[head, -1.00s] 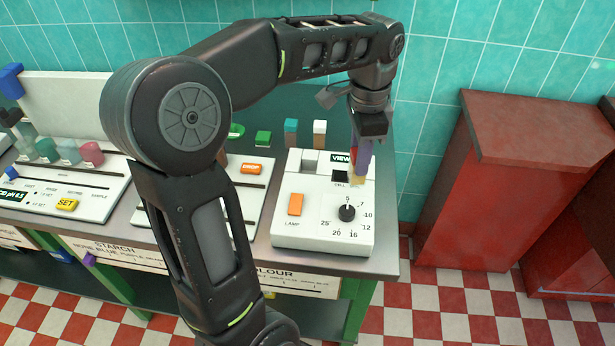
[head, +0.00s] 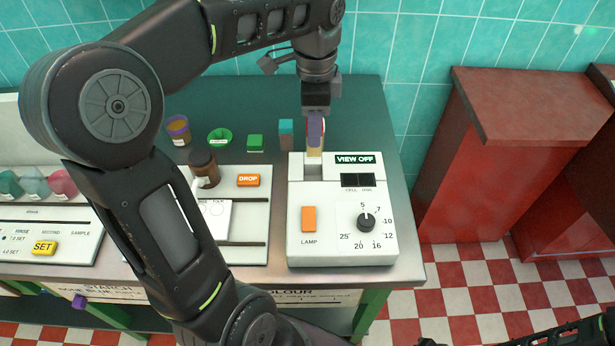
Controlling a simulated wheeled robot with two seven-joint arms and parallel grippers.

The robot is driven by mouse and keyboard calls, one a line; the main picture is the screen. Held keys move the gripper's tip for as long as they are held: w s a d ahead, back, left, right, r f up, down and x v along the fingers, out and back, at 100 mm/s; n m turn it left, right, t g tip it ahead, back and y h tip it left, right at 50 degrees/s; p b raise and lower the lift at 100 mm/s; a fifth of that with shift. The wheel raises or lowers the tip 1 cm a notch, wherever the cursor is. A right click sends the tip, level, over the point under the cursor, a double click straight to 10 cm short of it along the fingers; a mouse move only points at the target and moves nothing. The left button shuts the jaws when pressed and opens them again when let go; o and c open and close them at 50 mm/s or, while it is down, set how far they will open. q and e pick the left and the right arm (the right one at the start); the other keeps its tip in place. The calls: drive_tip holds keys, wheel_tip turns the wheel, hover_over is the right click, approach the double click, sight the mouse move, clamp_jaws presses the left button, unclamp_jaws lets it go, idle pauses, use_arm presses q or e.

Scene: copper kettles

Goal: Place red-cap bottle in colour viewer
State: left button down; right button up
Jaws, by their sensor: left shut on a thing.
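My left gripper (head: 315,128) is shut on a small bottle (head: 314,150) with a pale yellow lower part. Its cap is mostly hidden by the purple finger; a little red shows beside it. The colour viewer (head: 296,248) is a white box with an orange lamp switch, a black dial and a "VIEW OFF" display. The bottle is upright at the slot (head: 313,171) at the viewer's back left. I cannot tell whether its base is inside the slot or just above it.
A teal block (head: 286,131), a green block (head: 255,142), a green dish (head: 219,137) and a brown bottle (head: 204,166) stand left of the viewer. A red cabinet (head: 480,180) is at the right. The bench right of the viewer is narrow but clear.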

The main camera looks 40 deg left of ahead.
use_arm(q)
drive_tip(key=shift+f, duration=3.15)
drive_tip(key=shift+f+p, duration=0.45)
drive_tip(key=shift+f, duration=1.45)
drive_tip(key=shift+f, duration=0.1)
drive_tip(key=c, duration=1.1)
unclamp_jaws()
drive_tip(key=shift+o, duration=0.2)
wheel_tip(320, 180, up, 12)
drive_tip(key=shift+r+b, duration=0.15)
drive_tip(key=shift+b, duration=0.15)
